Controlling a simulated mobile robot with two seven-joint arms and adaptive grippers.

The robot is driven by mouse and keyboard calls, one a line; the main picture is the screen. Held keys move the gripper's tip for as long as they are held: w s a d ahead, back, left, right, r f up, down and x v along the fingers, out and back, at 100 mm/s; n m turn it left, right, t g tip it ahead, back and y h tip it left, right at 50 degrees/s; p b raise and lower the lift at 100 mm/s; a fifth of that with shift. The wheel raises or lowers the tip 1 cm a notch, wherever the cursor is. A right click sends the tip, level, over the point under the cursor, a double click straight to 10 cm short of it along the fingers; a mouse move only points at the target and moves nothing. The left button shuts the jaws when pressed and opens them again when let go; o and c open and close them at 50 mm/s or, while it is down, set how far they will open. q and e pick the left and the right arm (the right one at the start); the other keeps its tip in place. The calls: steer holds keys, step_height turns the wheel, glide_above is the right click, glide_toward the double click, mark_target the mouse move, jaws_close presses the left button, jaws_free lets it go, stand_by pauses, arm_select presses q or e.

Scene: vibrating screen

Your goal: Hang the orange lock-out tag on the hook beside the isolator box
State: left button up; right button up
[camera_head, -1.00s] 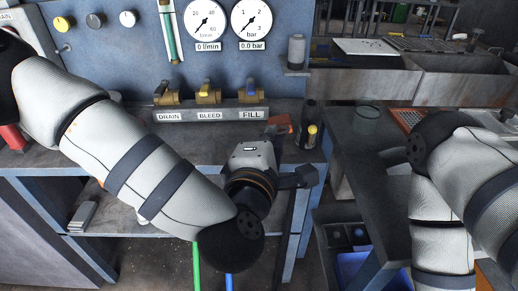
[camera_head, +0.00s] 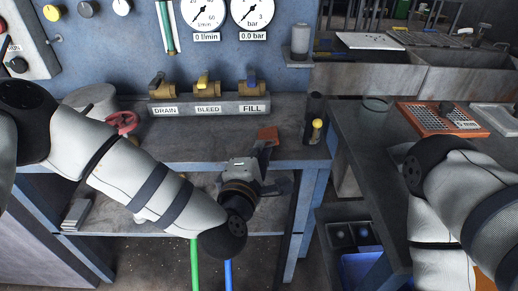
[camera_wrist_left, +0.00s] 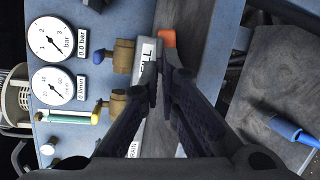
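The orange lock-out tag (camera_head: 267,133) shows as a small orange patch at the tip of my left gripper (camera_head: 264,148), above the bench's front edge. In the left wrist view the fingers of my left gripper (camera_wrist_left: 166,72) come together at their tips, and the orange tag (camera_wrist_left: 167,38) sticks out just beyond them. Most of the tag is hidden by the fingers. A light grey box (camera_head: 22,45) with a dark knob, likely the isolator box, is cut off at the upper left. My right gripper is out of view.
A valve block (camera_head: 210,109) labelled drain, bleed and fill stands at the back of the bench (camera_head: 180,148). A dark cylinder (camera_head: 314,118) stands at its right corner. A red handwheel (camera_head: 122,122) is behind my left arm. Gauges hang on the blue panel (camera_head: 120,55).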

arm_select(q)
steer(key=o, duration=0.5)
steer(key=p+v, duration=0.2)
steer(key=v, duration=1)
steer(key=s+a+f+m+g, duration=0.3)
steer(key=s+f+m+g, duration=0.3)
steer(key=f, duration=0.4)
steer(key=s+a+f+m+g, duration=0.2)
steer(key=s+f+m+g, duration=0.2)
steer(key=s+f, duration=0.5)
steer(key=s+a+f+m+g+y, duration=0.1)
steer(key=s+a+m+g, duration=0.1)
steer(key=s+a, duration=0.3)
steer(key=s+a+f+m+g+y, duration=0.1)
steer(key=s+a+f+m+g, duration=0.1)
steer(key=s+a, duration=0.3)
steer(key=s+a+f+m+g+y, duration=0.2)
steer(key=s+a+m+g, duration=0.1)
steer(key=s, duration=0.6)
steer(key=shift+s+a+f+g, duration=0.1)
steer(key=shift+a+g, duration=0.25)
steer(key=shift+a, duration=0.35)
steer(key=shift+s+a+g, duration=0.15)
steer(key=shift+a+g, duration=0.2)
steer(key=shift+a, duration=0.3)
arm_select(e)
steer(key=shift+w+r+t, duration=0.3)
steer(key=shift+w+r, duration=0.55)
